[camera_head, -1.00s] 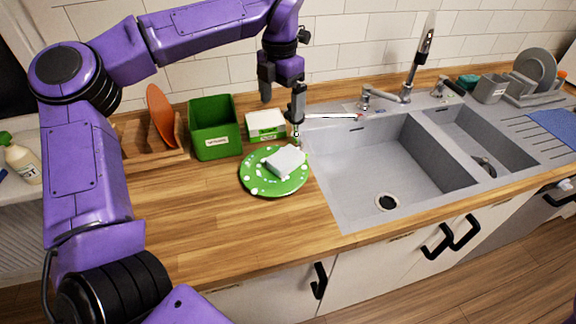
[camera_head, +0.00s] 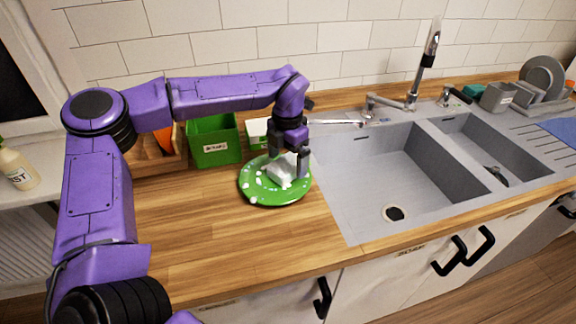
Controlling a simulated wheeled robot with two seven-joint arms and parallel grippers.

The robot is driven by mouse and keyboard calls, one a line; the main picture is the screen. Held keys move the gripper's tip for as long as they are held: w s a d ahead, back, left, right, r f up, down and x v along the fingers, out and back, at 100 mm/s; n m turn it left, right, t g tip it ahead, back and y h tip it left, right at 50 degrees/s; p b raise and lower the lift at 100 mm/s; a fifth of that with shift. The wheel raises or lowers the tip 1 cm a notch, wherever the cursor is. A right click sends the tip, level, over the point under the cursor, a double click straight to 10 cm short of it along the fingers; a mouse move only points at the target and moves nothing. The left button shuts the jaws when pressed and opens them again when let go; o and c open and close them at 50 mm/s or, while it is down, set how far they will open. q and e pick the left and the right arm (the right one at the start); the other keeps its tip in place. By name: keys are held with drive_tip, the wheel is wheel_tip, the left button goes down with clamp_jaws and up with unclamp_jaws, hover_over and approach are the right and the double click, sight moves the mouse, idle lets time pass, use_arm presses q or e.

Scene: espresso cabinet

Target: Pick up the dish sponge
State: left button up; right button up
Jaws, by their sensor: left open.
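A pale grey-white block, apparently the dish sponge (camera_head: 283,174), lies on a green plate with white spots (camera_head: 262,199) on the counter left of the sink. My left gripper (camera_head: 289,162) is open and low over the plate, with its fingers at the block's far side and right side. The fingers partly cover the block, and I cannot tell whether they touch it. My right gripper is not in view.
A green bin (camera_head: 214,148), a white-and-green box (camera_head: 257,132) and a wooden rack (camera_head: 158,160) stand behind the plate. The sink (camera_head: 365,165) is to the right, with a faucet (camera_head: 412,95). The front counter is clear.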

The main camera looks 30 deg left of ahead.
use_arm(q)
drive_tip(key=shift+a+f, duration=0.1)
drive_tip(key=shift+f, duration=0.5)
drive_tip(key=c, duration=1.2)
